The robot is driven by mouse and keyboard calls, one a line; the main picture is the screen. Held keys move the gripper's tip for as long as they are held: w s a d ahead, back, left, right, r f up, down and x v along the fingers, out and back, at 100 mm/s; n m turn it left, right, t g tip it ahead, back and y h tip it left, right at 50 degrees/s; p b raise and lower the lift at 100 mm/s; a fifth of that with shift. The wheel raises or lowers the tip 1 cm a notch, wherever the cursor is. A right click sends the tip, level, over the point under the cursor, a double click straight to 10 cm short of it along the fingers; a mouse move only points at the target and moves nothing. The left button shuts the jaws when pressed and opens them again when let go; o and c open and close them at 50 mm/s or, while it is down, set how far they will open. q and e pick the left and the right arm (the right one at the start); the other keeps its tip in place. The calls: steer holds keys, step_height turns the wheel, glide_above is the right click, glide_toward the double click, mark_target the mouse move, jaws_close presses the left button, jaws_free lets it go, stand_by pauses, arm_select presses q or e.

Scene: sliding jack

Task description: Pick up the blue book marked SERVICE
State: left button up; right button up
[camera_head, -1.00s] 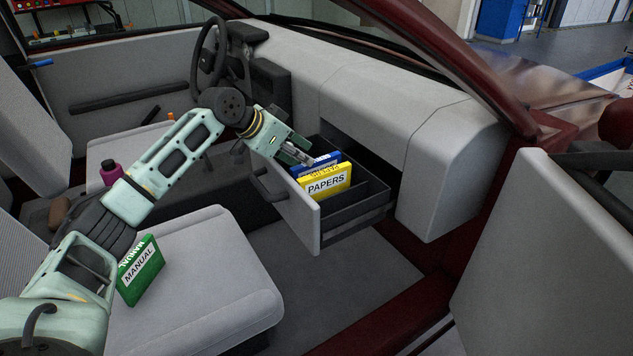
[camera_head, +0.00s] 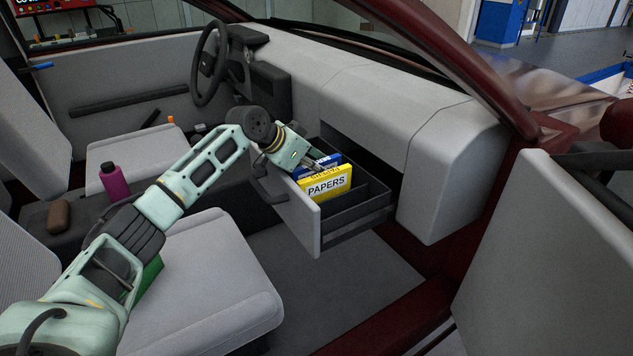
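The blue book (camera_head: 331,159) stands in the open glove box drawer (camera_head: 352,217), behind the yellow book marked PAPERS (camera_head: 327,184). Only its upper part shows, and I cannot read its label. My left gripper (camera_head: 316,166) is at the left part of the books, over the drawer. Its fingers are small and partly hidden at the blue book's top edge; I cannot tell whether they are open, shut or touching it. My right gripper is not in view.
A green book (camera_head: 151,277) on the front seat (camera_head: 205,290) is mostly hidden by my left arm. A magenta bottle (camera_head: 115,182) and a brown object (camera_head: 59,216) are at the left. The drawer's right compartment looks empty. The car door stands open at right.

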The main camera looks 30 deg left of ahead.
arm_select(q)
jaws_close()
steer(key=shift+r, duration=0.15)
